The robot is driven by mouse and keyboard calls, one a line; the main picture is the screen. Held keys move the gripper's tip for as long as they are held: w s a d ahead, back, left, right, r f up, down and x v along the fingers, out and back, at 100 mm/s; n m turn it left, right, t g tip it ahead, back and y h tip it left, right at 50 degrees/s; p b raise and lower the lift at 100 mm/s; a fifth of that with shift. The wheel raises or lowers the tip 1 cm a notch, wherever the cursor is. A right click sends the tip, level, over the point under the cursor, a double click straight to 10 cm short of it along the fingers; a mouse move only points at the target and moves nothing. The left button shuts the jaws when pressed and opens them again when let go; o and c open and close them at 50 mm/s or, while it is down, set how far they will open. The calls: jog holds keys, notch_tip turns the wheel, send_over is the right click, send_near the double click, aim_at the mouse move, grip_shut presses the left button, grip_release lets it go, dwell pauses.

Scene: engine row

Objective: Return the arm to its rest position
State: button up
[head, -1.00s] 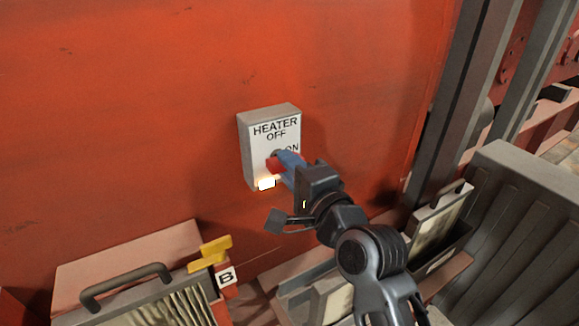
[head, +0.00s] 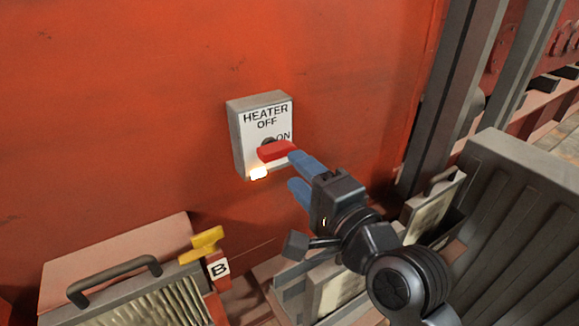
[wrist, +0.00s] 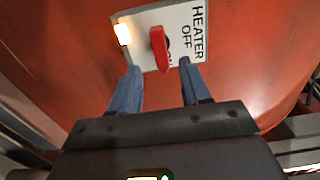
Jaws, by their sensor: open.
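My gripper (head: 295,172) is open, its two blue fingers apart and empty, just in front of the heater switch box. In the wrist view my gripper (wrist: 157,80) points at the box, with the red knob showing between and beyond the fingertips. The grey heater box (head: 240,143) is on the red wall and reads HEATER, OFF and ON. Its red knob (head: 275,150) lies about sideways, toward the ON label, and also shows in the wrist view (wrist: 159,48). A lamp (head: 258,173) at the box's lower edge glows. One fingertip overlaps the knob's right end in the head view; I cannot tell if they touch.
Below left are a handled grey case (head: 115,280) and a yellow valve handle (head: 204,243) beside a B tag (head: 218,268). A ribbed grey panel (head: 520,200) and dark posts (head: 455,90) stand at right. The red wall left of the box is clear.

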jog(key=shift+s+d, duration=0.3)
jog(key=shift+s, duration=0.15)
jog(key=s+d+f+n+h, duration=0.3)
jog(key=s+d+f+h, duration=0.3)
jog(key=s+d+f, duration=0.9)
jog(key=s+d+r+n+h, duration=0.2)
jog(key=s+d+n, duration=0.1)
jog(key=s, duration=0.9)
jog(key=s+d+r+n+h, duration=0.2)
jog(key=s+n, duration=0.3)
jog(key=s, duration=0.7)
jog(key=shift+s+d+r, duration=0.4)
jog(key=shift+r, duration=0.15)
